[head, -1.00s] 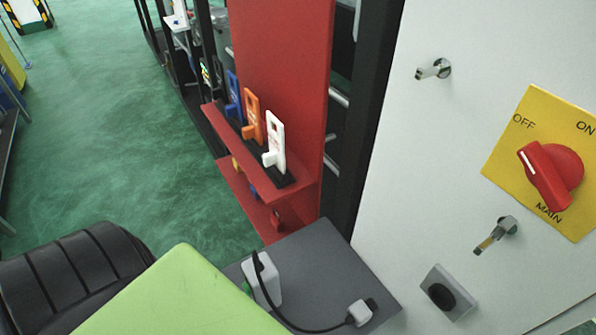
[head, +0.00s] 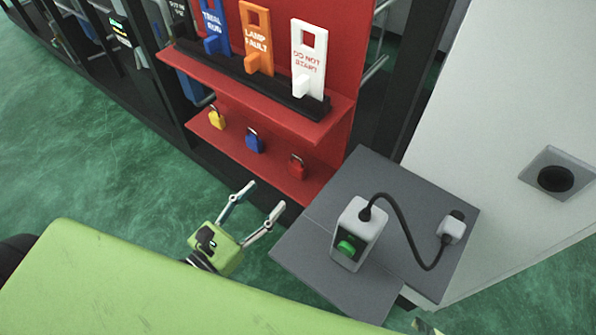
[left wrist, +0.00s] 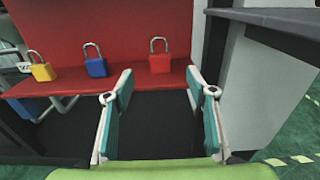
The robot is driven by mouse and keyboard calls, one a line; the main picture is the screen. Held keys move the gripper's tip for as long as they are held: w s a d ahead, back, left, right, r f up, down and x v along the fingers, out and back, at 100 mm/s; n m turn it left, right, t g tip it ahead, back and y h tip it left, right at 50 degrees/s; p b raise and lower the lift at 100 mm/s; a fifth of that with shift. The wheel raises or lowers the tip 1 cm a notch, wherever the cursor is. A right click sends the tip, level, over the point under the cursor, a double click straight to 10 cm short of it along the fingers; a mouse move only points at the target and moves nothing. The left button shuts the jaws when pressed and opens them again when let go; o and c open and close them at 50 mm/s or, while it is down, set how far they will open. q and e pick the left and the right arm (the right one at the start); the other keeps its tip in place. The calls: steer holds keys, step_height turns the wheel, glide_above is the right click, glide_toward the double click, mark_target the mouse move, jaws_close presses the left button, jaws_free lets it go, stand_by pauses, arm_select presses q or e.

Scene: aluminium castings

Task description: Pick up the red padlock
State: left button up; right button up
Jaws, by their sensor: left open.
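The red padlock (head: 297,166) stands on the lower red shelf (head: 240,152), at the right end of a row of padlocks. It also shows in the left wrist view (left wrist: 160,58), upright with its shackle on top, beyond my fingers and a little left of the middle of the gap. My left gripper (head: 266,196) is open and empty, in front of and below the shelf, apart from the padlock. Its two fingers (left wrist: 161,82) also show spread in the left wrist view. My right gripper is not recognisable in any view.
A blue padlock (head: 254,140) and a yellow padlock (head: 217,117) stand left of the red one. Upright tags, including a white one (head: 308,60), stand on the shelf above. A grey table (head: 330,285) with a corded grey device (head: 357,235) is close on the right.

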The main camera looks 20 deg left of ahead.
arm_select(q)
glide_toward(297, 165)
steer(key=x, duration=0.4)
steer(key=shift+r, duration=0.4)
steer(key=shift+x, duration=0.9)
steer(key=x, duration=0.4)
steer(key=shift+w+f, duration=0.15)
arm_select(e)
steer(key=shift+s+a+r, duration=0.1)
steer(key=shift+a+r, duration=0.05)
steer(key=shift+a, duration=0.25)
arm_select(q)
steer(key=shift+c, duration=1)
steer(key=c, duration=1.1)
arm_select(e)
steer(key=shift+d, duration=0.25)
